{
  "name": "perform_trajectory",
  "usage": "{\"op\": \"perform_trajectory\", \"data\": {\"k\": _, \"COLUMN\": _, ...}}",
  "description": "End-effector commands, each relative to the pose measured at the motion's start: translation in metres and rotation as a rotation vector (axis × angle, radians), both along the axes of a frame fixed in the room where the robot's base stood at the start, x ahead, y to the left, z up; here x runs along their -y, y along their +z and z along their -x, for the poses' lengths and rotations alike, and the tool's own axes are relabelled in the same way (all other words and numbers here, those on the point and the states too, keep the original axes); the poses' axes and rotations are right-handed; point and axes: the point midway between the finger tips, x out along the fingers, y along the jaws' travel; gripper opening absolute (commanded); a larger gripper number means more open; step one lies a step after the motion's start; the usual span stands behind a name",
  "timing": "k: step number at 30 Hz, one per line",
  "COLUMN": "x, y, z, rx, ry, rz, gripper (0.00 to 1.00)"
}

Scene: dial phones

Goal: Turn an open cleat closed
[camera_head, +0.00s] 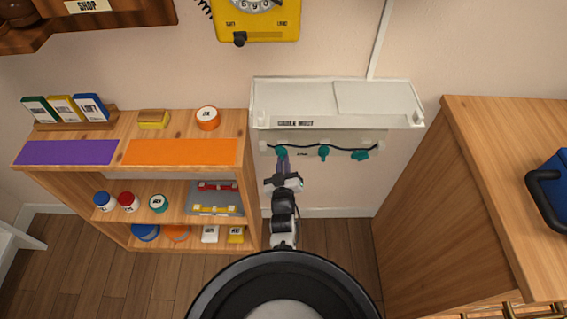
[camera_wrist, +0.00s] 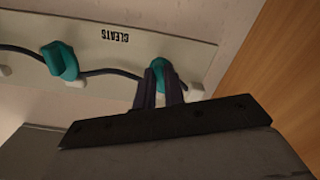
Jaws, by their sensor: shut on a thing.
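A white board labelled CLEATS carries a row of three teal cleats with a dark cord running along them. My gripper (camera_head: 282,162) is at the left cleat (camera_head: 280,151) in the head view. In the wrist view, which is turned over, my gripper's fingers (camera_wrist: 160,84) are shut on this cleat (camera_wrist: 162,70), and partly hide it. The middle cleat (camera_head: 323,152) is free of the gripper and also shows in the wrist view (camera_wrist: 62,62). The right cleat (camera_head: 360,155) looks wider and sits askew. Whether the held cleat is open or closed I cannot tell.
A white cable-box shelf (camera_head: 300,112) juts out just above the cleats. A wooden shelf unit (camera_head: 253,190) with jars and boxes stands close on the left. A wooden cabinet (camera_head: 430,215) stands to the right. A yellow phone (camera_head: 258,22) hangs above.

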Motion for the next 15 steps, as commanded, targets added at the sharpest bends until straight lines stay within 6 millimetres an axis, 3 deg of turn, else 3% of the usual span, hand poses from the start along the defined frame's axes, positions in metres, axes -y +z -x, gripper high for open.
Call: {"op": "perform_trajectory", "data": {"k": 15, "x": -0.0009, "y": 0.0016, "z": -0.0014, "rx": 0.004, "ry": 0.001, "rz": -0.286, "gripper": 0.00}}
